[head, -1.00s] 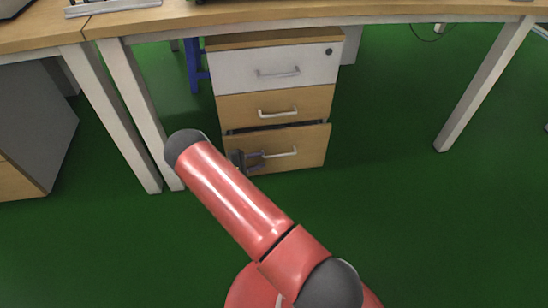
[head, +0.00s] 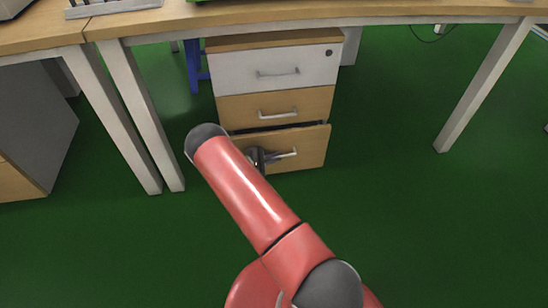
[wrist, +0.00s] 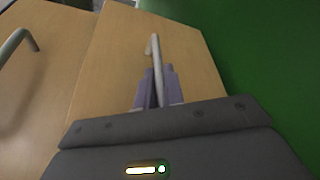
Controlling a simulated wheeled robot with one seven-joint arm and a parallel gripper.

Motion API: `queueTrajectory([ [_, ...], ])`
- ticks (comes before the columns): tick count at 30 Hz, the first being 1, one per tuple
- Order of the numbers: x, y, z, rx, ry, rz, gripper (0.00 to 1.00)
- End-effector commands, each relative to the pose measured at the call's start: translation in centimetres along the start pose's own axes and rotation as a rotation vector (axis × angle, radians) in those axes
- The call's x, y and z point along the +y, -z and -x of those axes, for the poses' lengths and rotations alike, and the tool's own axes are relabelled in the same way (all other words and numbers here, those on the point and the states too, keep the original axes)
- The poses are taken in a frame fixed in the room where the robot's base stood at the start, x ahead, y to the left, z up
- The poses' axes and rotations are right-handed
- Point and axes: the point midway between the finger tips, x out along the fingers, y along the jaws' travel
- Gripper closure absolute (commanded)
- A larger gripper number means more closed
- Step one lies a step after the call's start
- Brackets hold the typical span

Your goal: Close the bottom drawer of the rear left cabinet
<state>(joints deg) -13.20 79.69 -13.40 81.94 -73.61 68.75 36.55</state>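The cabinet (head: 275,40) stands under the desk, with a white top drawer and two wood-coloured drawers below. Its bottom drawer (head: 312,150) stands slightly out, with a narrow dark gap along its top edge. My gripper (head: 262,158) is at the left part of the bottom drawer's handle (head: 288,153), partly hidden by my red arm. In the wrist view, my gripper's fingers (wrist: 158,88) lie close together on either side of the handle bar (wrist: 154,50) and appear shut on it. The drawer front (wrist: 190,55) is right behind them.
The middle drawer's handle (head: 278,113) sticks out just above; it also shows in the wrist view (wrist: 18,42). Desk legs (head: 125,110) stand close on the left, and another leg (head: 480,90) stands at the right. The green floor (head: 400,200) is clear at right.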

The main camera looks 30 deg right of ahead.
Motion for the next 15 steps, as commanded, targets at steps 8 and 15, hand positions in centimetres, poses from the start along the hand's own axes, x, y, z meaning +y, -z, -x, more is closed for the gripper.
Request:
queueTrajectory([
  [8,-0.01,-0.01,0.01,0.000,0.001,0.000,1.00],
  [15,0.10,0.76,-0.29,0.000,0.001,-0.002,1.00],
])
